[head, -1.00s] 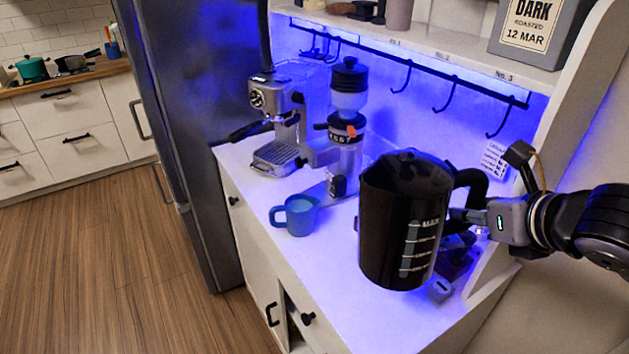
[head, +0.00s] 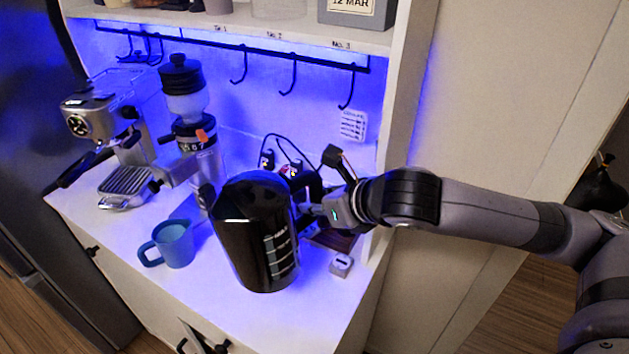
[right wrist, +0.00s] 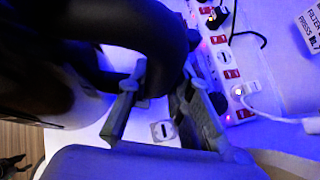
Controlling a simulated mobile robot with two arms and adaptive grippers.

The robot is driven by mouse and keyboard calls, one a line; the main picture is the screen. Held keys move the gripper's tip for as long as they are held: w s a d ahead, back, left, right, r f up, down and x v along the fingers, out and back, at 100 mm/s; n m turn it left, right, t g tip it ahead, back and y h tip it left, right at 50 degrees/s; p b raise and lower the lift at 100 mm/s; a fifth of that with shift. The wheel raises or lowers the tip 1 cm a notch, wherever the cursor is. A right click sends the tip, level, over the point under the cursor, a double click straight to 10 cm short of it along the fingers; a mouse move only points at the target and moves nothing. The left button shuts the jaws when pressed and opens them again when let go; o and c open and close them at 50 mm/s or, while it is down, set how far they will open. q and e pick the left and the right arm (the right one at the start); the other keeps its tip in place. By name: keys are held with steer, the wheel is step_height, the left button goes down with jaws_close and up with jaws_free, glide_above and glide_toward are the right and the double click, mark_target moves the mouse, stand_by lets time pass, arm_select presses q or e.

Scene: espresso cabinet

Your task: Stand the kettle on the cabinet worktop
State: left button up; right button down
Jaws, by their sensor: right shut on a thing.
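The black kettle (head: 258,240), with pale level marks on its side, is over the front right part of the white worktop (head: 215,318) in the head view. My right gripper (head: 312,212) is shut on its handle, from the right. In the right wrist view the dark handle (right wrist: 165,45) runs up from between the fingers (right wrist: 162,95), and the kettle body fills the left. The kettle's underside is hidden, so I cannot tell whether it touches the worktop. My left gripper is not in view.
A blue mug (head: 172,244) stands just left of the kettle. The grinder (head: 190,110) and espresso machine (head: 108,125) are behind left. A small grey block (head: 341,264) sits right. A power strip (right wrist: 228,70) lies behind. Hooks hang above; a side panel (head: 405,120) bounds the right.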

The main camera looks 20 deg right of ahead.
steer(key=shift+a+f, duration=0.1)
steer(key=shift+f, duration=5.6)
steer(key=c, duration=1.8)
jaws_free()
steer(key=shift+s+f, duration=0.1)
steer(key=shift+f, duration=0.1)
steer(key=shift+c, duration=0.2)
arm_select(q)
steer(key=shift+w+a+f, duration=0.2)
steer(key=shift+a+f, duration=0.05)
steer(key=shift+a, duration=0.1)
arm_select(e)
steer(key=o, duration=0.4)
steer(key=shift+r, duration=0.15)
